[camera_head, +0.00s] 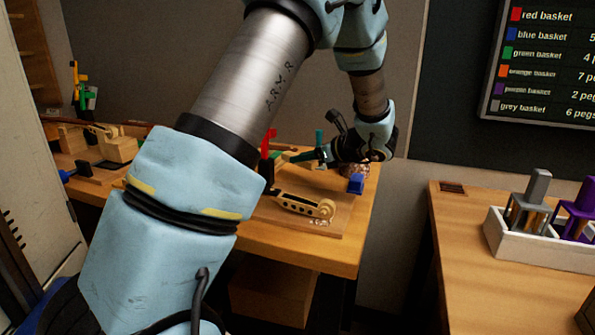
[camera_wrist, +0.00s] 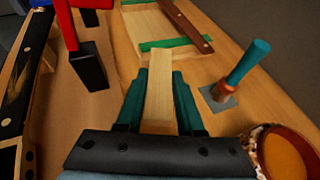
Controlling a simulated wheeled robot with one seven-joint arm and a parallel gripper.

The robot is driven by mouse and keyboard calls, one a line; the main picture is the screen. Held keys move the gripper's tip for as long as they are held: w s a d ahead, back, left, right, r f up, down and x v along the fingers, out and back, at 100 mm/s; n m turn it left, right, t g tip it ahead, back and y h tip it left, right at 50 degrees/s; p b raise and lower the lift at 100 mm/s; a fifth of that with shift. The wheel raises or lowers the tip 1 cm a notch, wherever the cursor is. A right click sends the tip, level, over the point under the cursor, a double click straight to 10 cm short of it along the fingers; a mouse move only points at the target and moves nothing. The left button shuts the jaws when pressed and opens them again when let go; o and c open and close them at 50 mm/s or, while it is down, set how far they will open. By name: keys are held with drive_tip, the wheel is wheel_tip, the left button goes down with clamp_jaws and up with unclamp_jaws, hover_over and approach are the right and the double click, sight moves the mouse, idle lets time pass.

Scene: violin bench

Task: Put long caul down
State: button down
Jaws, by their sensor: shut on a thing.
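In the wrist view, a long pale wooden caul (camera_wrist: 159,62) is between the teal fingers of my gripper (camera_wrist: 157,84). The gripper is shut on it, and the caul points away from me toward a shallow wooden tray (camera_wrist: 138,27). The tray has green strips across it. I cannot tell whether the caul touches the bench. In the head view, my gripper (camera_head: 309,158) is low over the far right part of the violin bench (camera_head: 330,258). The caul is too small there to make out clearly.
A red clamp (camera_wrist: 65,22) with a black block (camera_wrist: 88,66) stands left of the caul. A teal-handled tool (camera_wrist: 248,63) stands upright at right. A round container (camera_wrist: 285,150) with orange contents is at lower right. A violin scroll (camera_head: 325,209) lies near the front.

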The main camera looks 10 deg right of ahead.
sight(304, 181)
drive_tip(key=shift+f, duration=2.3)
drive_tip(key=shift+f, duration=0.15)
drive_tip(key=c, duration=0.5)
unclamp_jaws()
drive_tip(key=shift+c, duration=0.2)
drive_tip(key=shift+r, duration=0.3)
drive_tip(key=b+v, duration=0.1)
drive_tip(key=v, duration=1.1)
drive_tip(key=shift+f, duration=0.1)
